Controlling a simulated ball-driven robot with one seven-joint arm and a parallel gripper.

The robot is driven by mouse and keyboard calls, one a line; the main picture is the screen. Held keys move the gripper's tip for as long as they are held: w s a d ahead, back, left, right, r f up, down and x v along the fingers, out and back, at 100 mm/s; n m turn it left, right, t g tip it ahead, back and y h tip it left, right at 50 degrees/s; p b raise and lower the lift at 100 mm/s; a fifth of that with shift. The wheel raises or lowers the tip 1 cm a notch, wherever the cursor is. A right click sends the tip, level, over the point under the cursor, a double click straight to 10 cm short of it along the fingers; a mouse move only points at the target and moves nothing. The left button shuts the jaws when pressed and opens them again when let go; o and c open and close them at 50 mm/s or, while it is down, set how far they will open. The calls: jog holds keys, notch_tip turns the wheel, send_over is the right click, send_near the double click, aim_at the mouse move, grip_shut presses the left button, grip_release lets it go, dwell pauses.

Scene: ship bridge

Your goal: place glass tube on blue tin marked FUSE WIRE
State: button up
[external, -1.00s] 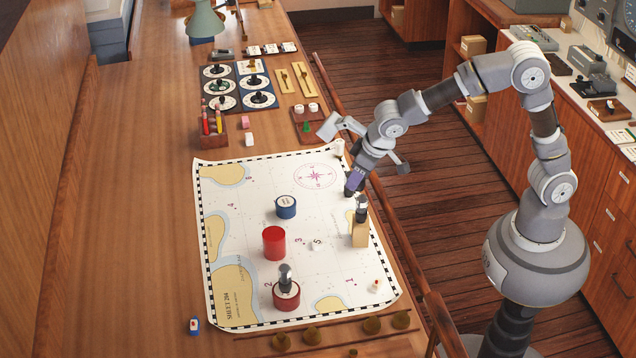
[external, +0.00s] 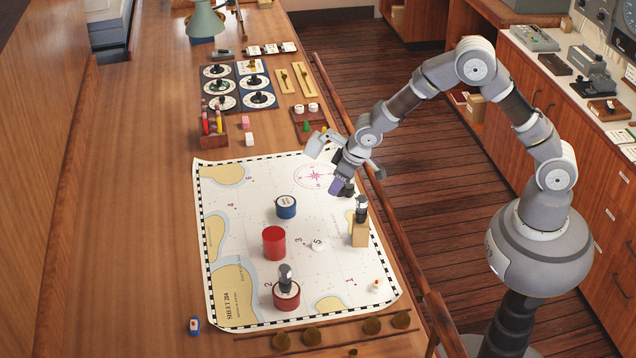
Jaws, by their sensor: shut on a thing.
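The blue tin (external: 286,208) stands upright on the chart, with a pale label on its top that is too small to read. My gripper (external: 343,190) is above the chart, to the right of the blue tin and a little higher in the picture. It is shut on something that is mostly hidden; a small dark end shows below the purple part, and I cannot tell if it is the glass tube. A dark, grey-topped tube-like piece (external: 361,208) stands on a wooden block (external: 359,234).
A bright red cylinder (external: 274,243) stands below the blue tin, with a white round spot (external: 318,244) marked 5 to its right. The chart (external: 245,200) is clear left of the blue tin. A wooden rail (external: 395,228) runs along the table's right edge.

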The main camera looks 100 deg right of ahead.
jog(key=w+d, duration=0.2)
jog(key=w, duration=0.2)
jog(key=w+d+f, duration=0.1)
jog(key=w+d, duration=0.1)
jog(key=w, duration=0.3)
jog(key=w+d+f, duration=0.1)
jog(key=w+d, duration=0.1)
jog(key=w, duration=0.3)
jog(key=shift+w+d, duration=0.2)
jog(key=shift+d, duration=0.1)
notch_tip(320, 180, down, 3)
jog(key=shift+f+b, duration=0.2)
jog(key=shift+b, duration=0.35)
jog(key=shift+r, duration=0.1)
jog(key=o, duration=0.6)
jog(key=shift+f, duration=0.25)
jog(key=o, duration=0.4)
jog(key=shift+o, duration=0.2)
jog(key=shift+r, duration=0.1)
jog(key=shift+r, duration=0.1)
